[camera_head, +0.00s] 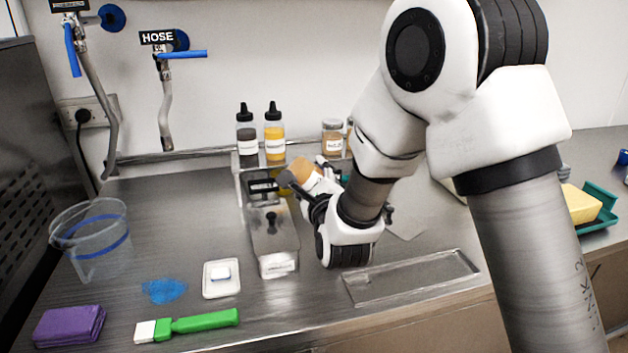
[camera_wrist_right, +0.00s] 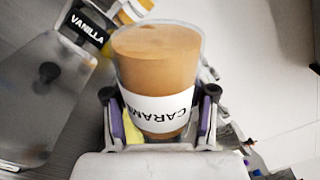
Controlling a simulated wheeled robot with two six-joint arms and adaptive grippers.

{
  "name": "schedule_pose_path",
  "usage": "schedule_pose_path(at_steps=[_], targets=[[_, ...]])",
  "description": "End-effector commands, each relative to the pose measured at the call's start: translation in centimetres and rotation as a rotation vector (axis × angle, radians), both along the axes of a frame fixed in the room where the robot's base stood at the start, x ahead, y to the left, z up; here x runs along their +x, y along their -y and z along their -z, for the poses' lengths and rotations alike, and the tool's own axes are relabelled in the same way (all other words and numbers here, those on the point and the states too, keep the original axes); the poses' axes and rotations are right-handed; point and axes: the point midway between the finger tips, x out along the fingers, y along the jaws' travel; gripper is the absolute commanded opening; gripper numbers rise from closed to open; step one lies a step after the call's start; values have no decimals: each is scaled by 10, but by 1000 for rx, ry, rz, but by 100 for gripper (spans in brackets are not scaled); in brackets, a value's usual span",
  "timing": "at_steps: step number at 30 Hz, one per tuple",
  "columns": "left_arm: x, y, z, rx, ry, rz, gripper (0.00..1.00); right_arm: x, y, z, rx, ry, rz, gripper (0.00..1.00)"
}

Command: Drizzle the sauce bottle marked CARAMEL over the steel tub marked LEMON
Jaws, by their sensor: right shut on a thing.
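My right gripper (camera_head: 318,200) is shut on the sauce bottle (camera_head: 303,171), which shows tan sauce and is tilted. In the right wrist view, the bottle (camera_wrist_right: 158,62) sits between the two fingers and its white label reads "CARAM", with the rest cut off by the curve. Its nozzle is hidden. A steel tub with a clear lid (camera_head: 273,232) stands just left of the gripper; its front label is too small to read. I cannot make out a LEMON mark anywhere. My left gripper is not in view.
A black VANILLA sign (camera_wrist_right: 88,28) stands behind the lidded tub. Dark and yellow sauce bottles (camera_head: 274,132) stand at the wall. A green brush (camera_head: 205,321), purple cloth (camera_head: 69,325) and clear bucket (camera_head: 92,240) are left.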

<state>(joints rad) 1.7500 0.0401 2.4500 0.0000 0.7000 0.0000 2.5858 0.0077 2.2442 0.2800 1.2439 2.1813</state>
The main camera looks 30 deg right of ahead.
Motion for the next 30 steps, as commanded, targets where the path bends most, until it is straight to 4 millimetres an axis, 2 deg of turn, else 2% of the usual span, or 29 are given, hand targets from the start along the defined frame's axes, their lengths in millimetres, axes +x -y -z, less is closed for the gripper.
schedule_pose_path(at_steps=[16,30], targets=[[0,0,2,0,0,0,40,22,6,0,0,2,1,20],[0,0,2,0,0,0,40,23,6,0,0,1,0,20]])
